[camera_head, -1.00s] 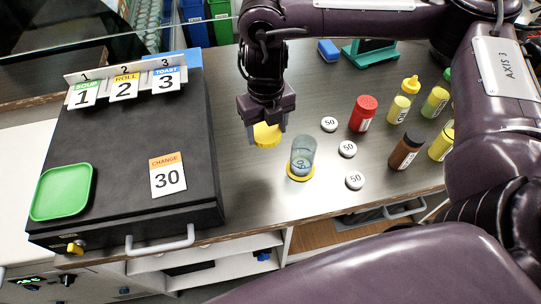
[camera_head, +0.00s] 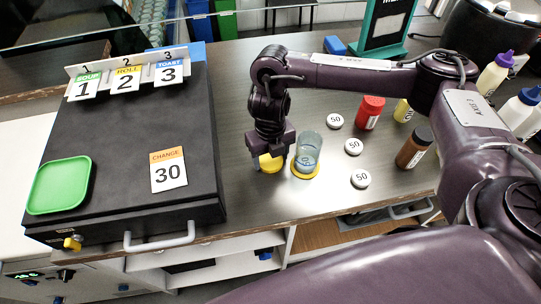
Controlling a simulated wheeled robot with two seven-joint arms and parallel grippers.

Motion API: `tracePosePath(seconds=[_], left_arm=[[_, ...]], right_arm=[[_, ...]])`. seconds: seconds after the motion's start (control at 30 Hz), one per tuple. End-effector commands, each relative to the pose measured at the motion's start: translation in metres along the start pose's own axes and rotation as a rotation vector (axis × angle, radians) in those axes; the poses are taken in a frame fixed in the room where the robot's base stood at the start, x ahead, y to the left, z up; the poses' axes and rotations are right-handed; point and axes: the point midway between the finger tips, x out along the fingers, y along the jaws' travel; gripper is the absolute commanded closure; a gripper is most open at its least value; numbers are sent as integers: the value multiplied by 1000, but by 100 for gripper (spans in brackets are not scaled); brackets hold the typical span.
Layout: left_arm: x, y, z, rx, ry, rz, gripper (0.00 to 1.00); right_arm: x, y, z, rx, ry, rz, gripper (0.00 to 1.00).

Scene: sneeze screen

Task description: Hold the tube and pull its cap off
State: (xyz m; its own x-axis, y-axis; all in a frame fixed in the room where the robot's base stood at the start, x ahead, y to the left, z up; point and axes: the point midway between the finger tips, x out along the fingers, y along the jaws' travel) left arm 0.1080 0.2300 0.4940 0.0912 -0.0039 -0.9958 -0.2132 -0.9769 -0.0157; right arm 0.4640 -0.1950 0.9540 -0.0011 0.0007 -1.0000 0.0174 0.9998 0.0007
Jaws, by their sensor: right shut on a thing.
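The tube (camera_head: 308,150) is a clear bluish cylinder that stands upright on the table, with a yellow ring or disc (camera_head: 303,174) around its foot. Its top looks open. My right gripper (camera_head: 270,157) points down just left of the tube, shut on a round yellow cap (camera_head: 271,163). The cap is apart from the tube, low over the table; whether it touches the table I cannot tell. My left gripper is not in view.
A black cash drawer box (camera_head: 120,190) with a green tray (camera_head: 60,185) stands at left. The table's front edge is close.

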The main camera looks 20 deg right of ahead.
Motion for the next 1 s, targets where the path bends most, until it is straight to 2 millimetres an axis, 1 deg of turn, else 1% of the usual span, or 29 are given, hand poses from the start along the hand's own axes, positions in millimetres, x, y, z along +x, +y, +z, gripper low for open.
tracePosePath(seconds=[0.13, 0.27, 0.3, 0.43, 0.67, 0.77, 0.87, 1.0], left_arm=[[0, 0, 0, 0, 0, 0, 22], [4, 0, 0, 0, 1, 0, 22], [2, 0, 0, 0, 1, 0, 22], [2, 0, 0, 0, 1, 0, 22], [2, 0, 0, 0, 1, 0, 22], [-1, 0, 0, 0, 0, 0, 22], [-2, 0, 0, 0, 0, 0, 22], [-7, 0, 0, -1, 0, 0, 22]], right_arm=[[0, 0, 0, 0, 0, 0, 66], [4, 0, 0, 0, 0, 0, 66], [3, 0, 0, 0, 0, 0, 33], [2, 0, 0, 0, 0, 0, 17], [2, 0, 0, 0, 0, 0, 17], [-2, 0, 0, 0, -1, 0, 17], [-10, 0, 1, -2, -5, -1, 17], [-32, 0, 2, -2, -7, -1, 17]])
